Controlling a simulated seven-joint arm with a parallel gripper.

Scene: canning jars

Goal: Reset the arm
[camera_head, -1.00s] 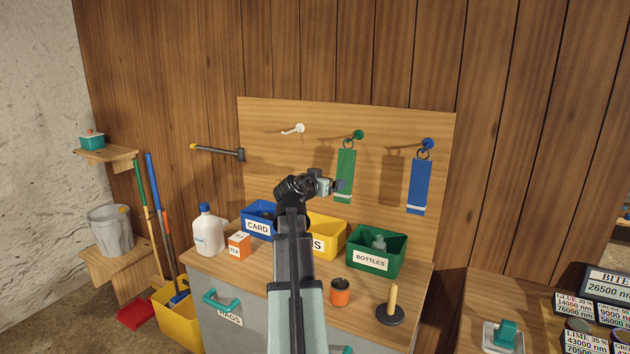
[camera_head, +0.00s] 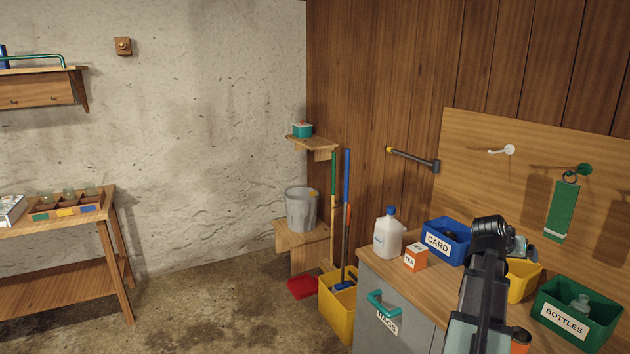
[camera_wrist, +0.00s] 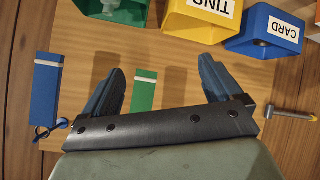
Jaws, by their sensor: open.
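My gripper (camera_head: 522,246) is at the lower right of the head view, in front of the workbench, between the blue CARD bin (camera_head: 447,240) and the green tag (camera_head: 563,212). In the wrist view my gripper (camera_wrist: 160,72) has its two dark fingers spread wide apart, with nothing held. The green tag (camera_wrist: 143,92) shows between the fingers, hanging beyond them on the board and not gripped. My arm hides part of the yellow bin (camera_head: 521,282) in the head view.
The wrist view is upside down. The blue tag (camera_wrist: 44,88) hangs left there, the hammer (camera_wrist: 290,113) right. On the bench stand a white jug (camera_head: 388,238), an orange tea box (camera_head: 415,258) and a green BOTTLES bin (camera_head: 566,321).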

